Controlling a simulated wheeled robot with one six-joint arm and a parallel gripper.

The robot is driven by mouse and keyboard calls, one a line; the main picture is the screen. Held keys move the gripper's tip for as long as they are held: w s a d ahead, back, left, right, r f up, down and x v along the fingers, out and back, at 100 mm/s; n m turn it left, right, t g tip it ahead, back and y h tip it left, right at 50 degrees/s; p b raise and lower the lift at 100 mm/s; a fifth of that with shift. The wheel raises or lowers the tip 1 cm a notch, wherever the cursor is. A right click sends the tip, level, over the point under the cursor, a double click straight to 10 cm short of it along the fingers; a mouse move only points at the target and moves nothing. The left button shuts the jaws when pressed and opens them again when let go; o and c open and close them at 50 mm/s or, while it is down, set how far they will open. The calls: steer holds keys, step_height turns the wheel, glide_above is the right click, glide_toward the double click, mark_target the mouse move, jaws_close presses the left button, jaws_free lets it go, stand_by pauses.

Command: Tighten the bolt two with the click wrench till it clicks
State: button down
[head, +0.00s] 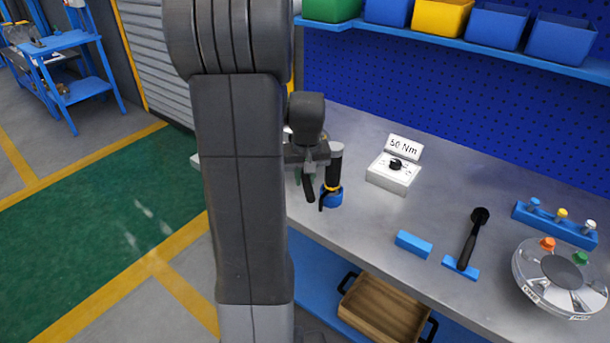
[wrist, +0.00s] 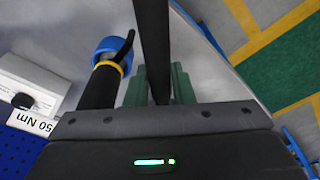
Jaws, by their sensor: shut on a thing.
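My gripper (wrist: 158,88) is shut on a long black bar (wrist: 153,40), which runs between the green fingers in the wrist view; it looks like a wrench handle, but its head is out of view. In the head view my gripper (head: 308,172) is over the left part of the bench, and the bar (head: 308,188) hangs below it. The flanged shell (head: 530,283) stands at the far right, well away from my gripper. It carries an orange bolt (head: 547,243) and a green bolt (head: 580,258). I cannot tell which is bolt two.
A black-handled tool with a yellow ring (head: 331,187) stands in a blue cup close beside my gripper. A dial box (head: 394,173) with a "50 Nm" sign (head: 403,147), a blue block (head: 413,244), a black tool (head: 471,240) and a blue bolt rack (head: 570,231) stand toward the right.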

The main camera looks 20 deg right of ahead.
steer(key=shift+f+b, duration=0.45)
steer(key=shift+f, duration=0.25)
steer(key=shift+w+a, duration=0.1)
steer(key=shift+a, duration=0.1)
steer(key=w+a+m+h, duration=0.1)
steer(key=w+a+m, duration=0.1)
steer(key=a+m, duration=0.3)
steer(key=a, duration=0.3)
steer(key=shift+w+a+f+m+b, duration=0.15)
steer(key=shift+w+m+b, duration=0.25)
stand_by(0.9)
steer(key=shift+s, duration=0.1)
steer(key=shift+s+d+n, duration=0.35)
steer(key=shift+d+n, duration=0.15)
steer(key=shift+d, duration=0.25)
stand_by(0.3)
